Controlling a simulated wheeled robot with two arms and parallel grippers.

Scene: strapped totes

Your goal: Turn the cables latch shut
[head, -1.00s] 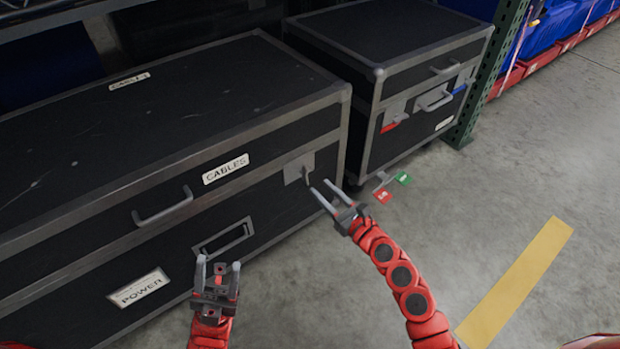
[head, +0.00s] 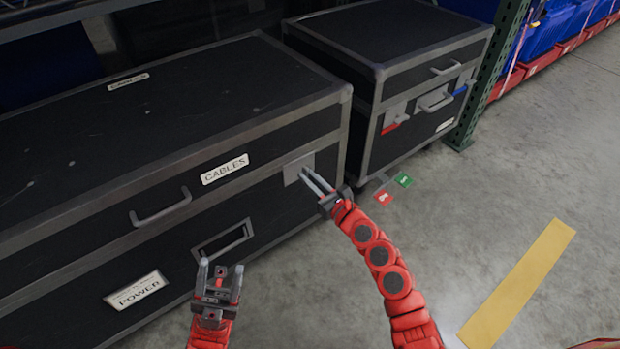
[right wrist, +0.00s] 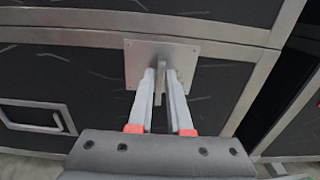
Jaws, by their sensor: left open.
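The large black case with the CABLES label (head: 225,169) stands at the left. Its latch is a square metal plate (right wrist: 188,62) at the front right, with a lever (right wrist: 161,80) that points down in the right wrist view. My right gripper (head: 303,172) is at this latch. Its fingers (right wrist: 164,84) lie on either side of the lever, close to it. I cannot tell whether they press on it. In the head view the fingers hide most of the lever. My left gripper (head: 218,267) is open and empty, in front of the case's lower part.
The case has a handle (head: 160,208), a recessed frame (head: 223,240) and a POWER label (head: 137,290). A smaller black case (head: 428,115) with red and blue latch handles stands to the right.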

